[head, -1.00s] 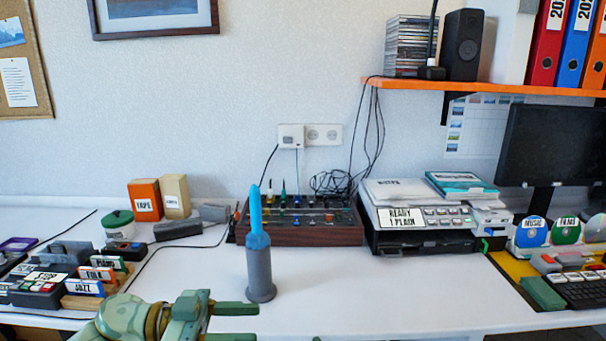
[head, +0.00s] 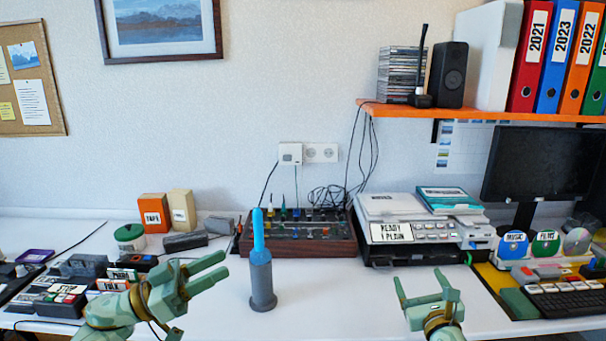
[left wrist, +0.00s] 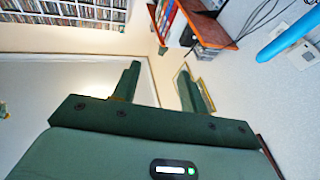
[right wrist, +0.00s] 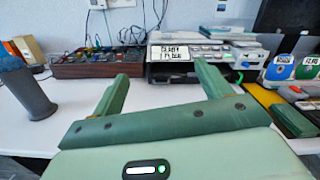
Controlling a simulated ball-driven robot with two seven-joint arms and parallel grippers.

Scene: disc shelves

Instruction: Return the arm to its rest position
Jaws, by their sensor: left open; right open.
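My left gripper (head: 216,271) is open and empty above the front of the white desk, left of the blue stick. Its open fingers show in the left wrist view (left wrist: 160,85), pointing towards the wall and shelf. My right gripper (head: 426,284) is open and empty above the desk's front right part. Its parted fingers show in the right wrist view (right wrist: 163,85), facing the printer-like machine. A blue stick (head: 258,235) stands upright in a grey cylindrical holder (head: 262,281) between the two grippers. Neither gripper touches it.
A mixer box (head: 300,237) stands behind the holder. The printer-like machine (head: 420,250) is at its right. Discs in a stand (head: 514,246), a keyboard (head: 560,306) and a monitor (head: 540,165) are at the right. Labelled boxes (head: 60,297) crowd the left.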

